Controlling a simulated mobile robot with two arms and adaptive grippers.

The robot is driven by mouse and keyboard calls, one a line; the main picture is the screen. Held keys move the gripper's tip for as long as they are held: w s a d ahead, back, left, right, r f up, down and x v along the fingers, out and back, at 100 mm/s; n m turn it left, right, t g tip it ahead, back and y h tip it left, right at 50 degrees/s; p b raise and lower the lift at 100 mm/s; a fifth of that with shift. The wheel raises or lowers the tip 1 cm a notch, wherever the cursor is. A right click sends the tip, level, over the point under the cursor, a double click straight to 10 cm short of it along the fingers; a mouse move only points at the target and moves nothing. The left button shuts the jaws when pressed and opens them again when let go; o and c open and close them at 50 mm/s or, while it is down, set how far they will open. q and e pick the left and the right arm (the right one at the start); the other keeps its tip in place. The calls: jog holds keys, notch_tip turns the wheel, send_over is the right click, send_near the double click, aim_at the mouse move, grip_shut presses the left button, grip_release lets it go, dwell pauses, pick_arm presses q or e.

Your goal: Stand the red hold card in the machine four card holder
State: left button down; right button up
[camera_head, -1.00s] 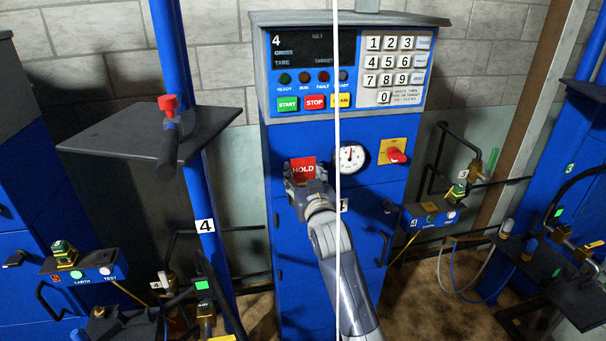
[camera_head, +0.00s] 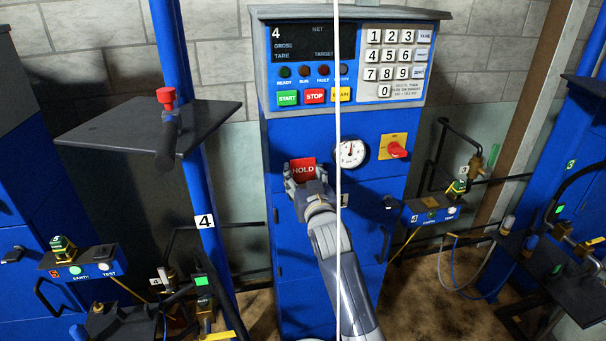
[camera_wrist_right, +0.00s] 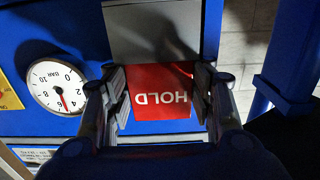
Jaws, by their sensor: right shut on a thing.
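The red hold card (camera_head: 303,170) is upright against the blue front of machine four, left of the round gauge. My right gripper (camera_head: 305,184) is shut on it, with a finger at each side edge. In the right wrist view the card (camera_wrist_right: 161,92) appears upside down between the fingertips (camera_wrist_right: 165,98). A plain grey plate (camera_wrist_right: 150,35) adjoins the card's edge there and looks like the card holder. I cannot tell whether the card is seated in it or just in front. My left gripper is not in view.
The pressure gauge (camera_head: 350,153) and a red knob (camera_head: 397,150) on a yellow plate are right of the card. The keypad panel (camera_head: 398,62) is above. A dark shelf (camera_head: 110,135) juts out at left. A thin white vertical line (camera_head: 338,120) crosses the view.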

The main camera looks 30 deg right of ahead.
jog(key=o, duration=1.1)
jog(key=shift+c, duration=0.2)
jog(key=v, duration=1.2)
jog(key=shift+s+f, duration=0.1)
